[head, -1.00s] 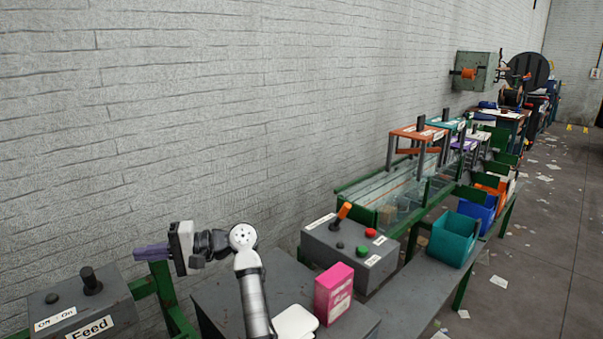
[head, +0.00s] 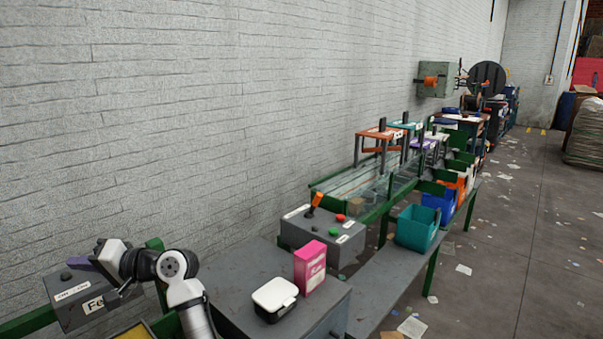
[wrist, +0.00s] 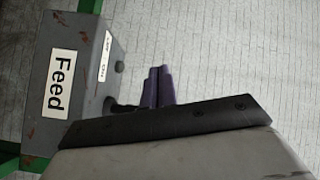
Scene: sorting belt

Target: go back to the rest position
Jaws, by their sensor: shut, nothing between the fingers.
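My gripper (head: 80,261) is at the lower left in the head view, in front of the Feed control box (head: 80,292). Its purple fingers (wrist: 158,87) show in the wrist view, closed together with nothing between them. The Feed box (wrist: 85,70) fills the left of the wrist view, with its black knob partly hidden behind my gripper. I cannot tell whether the fingers touch the box. My arm is bent at the lower left of the head view, in front of the grey wall.
A grey table holds a white-lidded container (head: 275,294) and a pink box (head: 309,268). The belt (head: 350,180) and teal bin (head: 417,229) lie beyond. Open floor (head: 500,265) is at the right.

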